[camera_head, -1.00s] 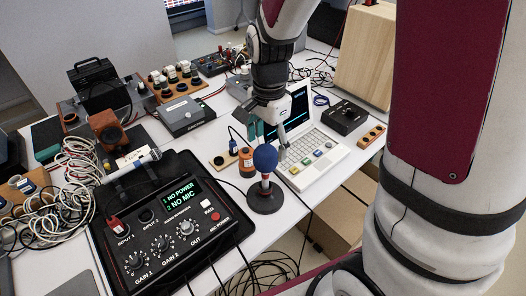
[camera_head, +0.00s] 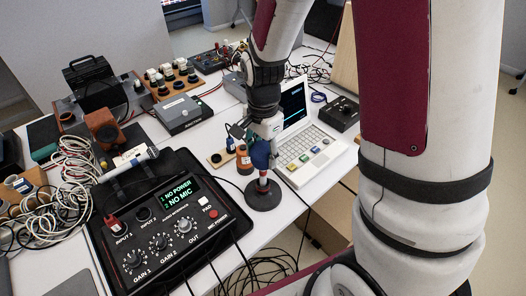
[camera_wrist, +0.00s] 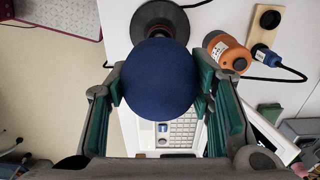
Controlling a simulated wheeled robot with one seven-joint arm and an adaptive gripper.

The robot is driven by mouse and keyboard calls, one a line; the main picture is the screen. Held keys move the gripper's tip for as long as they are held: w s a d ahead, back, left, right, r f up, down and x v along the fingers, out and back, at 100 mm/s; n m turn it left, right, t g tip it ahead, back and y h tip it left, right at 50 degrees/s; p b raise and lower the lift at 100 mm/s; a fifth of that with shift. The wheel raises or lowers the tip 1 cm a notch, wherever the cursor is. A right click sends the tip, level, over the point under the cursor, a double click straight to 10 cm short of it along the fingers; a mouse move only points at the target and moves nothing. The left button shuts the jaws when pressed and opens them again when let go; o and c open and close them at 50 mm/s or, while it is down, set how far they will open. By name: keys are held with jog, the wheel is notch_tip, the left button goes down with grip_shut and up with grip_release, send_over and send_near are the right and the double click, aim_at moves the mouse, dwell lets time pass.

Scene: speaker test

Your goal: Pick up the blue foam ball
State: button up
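The blue foam ball (camera_head: 260,155) sits on top of a short red-and-white stem on a round black stand (camera_head: 264,196) on the white table. In the wrist view the ball (camera_wrist: 158,78) fills the middle, with the black base (camera_wrist: 158,18) beyond it. My gripper (camera_head: 268,146) is at the ball and partly covers it in the head view. In the wrist view my gripper (camera_wrist: 160,88) has its green-padded fingers spread, one on each side of the ball. The gaps there are very small, and contact cannot be made out.
An orange cylinder (camera_wrist: 226,50) stands close beside the ball, near a wooden block with a blue plug (camera_wrist: 264,54). A white laptop (camera_head: 304,150) lies right behind the ball. The audio mixer (camera_head: 168,225) is at front left. Cables hang at the table's front edge.

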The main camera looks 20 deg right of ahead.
aim_at(263, 146)
notch_tip(263, 146, up, 10)
jog(key=shift+p, duration=0.3)
dwell(0.4)
